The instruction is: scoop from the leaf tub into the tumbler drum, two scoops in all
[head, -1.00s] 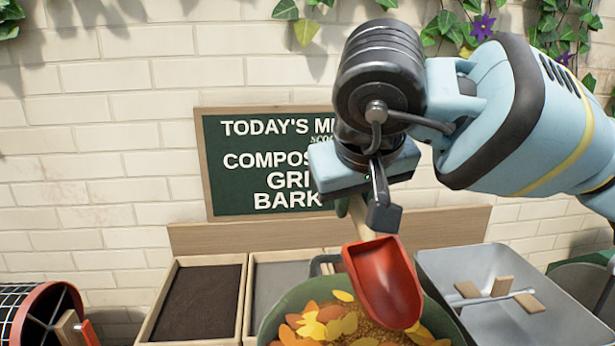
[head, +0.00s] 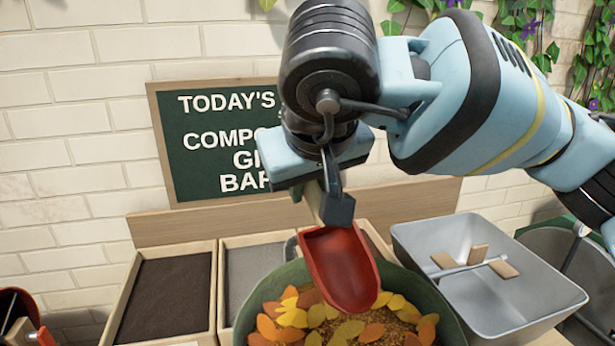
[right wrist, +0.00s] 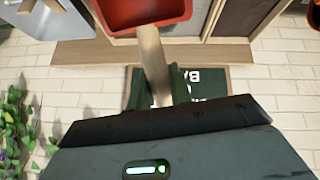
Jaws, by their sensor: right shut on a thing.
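My right gripper (head: 322,200) is shut on the pale handle of a red scoop (head: 340,268). The scoop hangs tilted with its bowl downward over the back of the leaf tub (head: 450,318); its visible inside looks bare. The scoop and handle also show in the right wrist view (right wrist: 145,12). The round green tub holds orange and yellow leaves and brown grains. A red-rimmed round thing (head: 12,300) is cut off at the lower left, and a grey-green round thing (head: 572,262) at the right; I cannot tell which is the tumbler drum. My left gripper is not in view.
Two wooden bins, one of dark soil (head: 165,297) and one of grey grit (head: 245,275), stand left of the tub. A grey metal tray (head: 510,310) with a rod and wooden blocks stands right. A menu board (head: 215,150) leans on the brick wall.

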